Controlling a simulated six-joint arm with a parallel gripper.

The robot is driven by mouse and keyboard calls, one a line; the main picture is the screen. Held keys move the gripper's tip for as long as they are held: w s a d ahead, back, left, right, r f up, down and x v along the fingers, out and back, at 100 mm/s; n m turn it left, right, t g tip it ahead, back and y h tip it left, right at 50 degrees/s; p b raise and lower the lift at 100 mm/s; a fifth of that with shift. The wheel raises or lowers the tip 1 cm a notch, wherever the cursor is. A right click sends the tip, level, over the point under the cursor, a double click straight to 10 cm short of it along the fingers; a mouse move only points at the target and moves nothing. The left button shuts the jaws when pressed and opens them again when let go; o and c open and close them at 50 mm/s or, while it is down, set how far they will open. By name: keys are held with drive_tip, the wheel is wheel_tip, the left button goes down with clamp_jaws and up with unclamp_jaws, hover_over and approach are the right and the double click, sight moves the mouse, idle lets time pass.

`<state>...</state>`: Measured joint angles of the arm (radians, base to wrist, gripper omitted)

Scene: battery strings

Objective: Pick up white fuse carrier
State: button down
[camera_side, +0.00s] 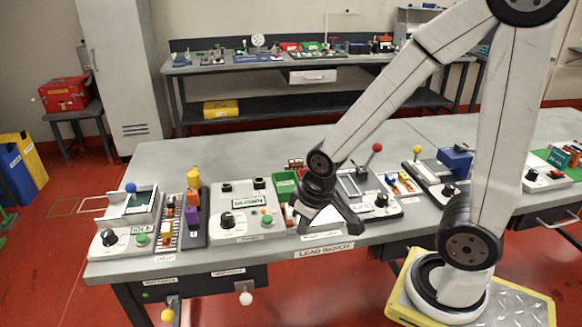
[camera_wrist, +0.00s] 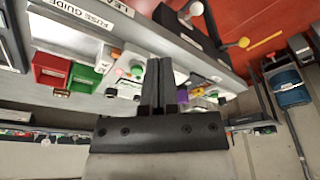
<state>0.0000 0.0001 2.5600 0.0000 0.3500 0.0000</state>
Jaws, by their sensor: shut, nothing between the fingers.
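My gripper (camera_wrist: 165,65) is shut and empty. Its two dark fingers lie together in the middle of the wrist view, with bench panels behind them. In the side view it hangs over the front of the lead bench, by the middle panels. A small white piece (camera_wrist: 103,64) beside the green bin (camera_wrist: 85,77) in the wrist view may be the white fuse carrier, but it is too small to be sure. White and red pieces (camera_side: 289,215) also show just left of my gripper in the side view. My arm hides part of that area.
A red bin (camera_wrist: 51,69) stands beside the green bin. A panel with a black knob (camera_side: 228,220) lies left of my gripper. A red-topped lever (camera_side: 374,149) and a yellow-topped lever (camera_side: 417,150) rise to its right. Several panels crowd the bench (camera_side: 300,262).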

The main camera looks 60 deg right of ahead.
unclamp_jaws()
drive_tip(key=w+d+m, duration=0.3)
drive_tip(key=d+m, duration=0.1)
drive_tip(key=m, duration=0.4)
drive_tip(key=w+d+f+m+g, duration=0.1)
drive_tip(key=w+d+m, duration=0.3)
drive_tip(key=m, duration=0.4)
drive_tip(key=w+d+m+g, duration=0.1)
drive_tip(key=w+d+m, duration=0.3)
drive_tip(key=m, duration=0.4)
drive_tip(key=shift+d+f+m, duration=0.3)
drive_tip(key=shift+w+d+f+m+g, duration=0.15)
drive_tip(key=shift+d+m, duration=0.25)
drive_tip(key=shift+m, duration=0.2)
drive_tip(key=shift+w+d+f+m+g, duration=0.15)
drive_tip(key=shift+d+m, duration=0.2)
drive_tip(key=shift+m, duration=0.25)
drive_tip(key=shift+r, duration=0.1)
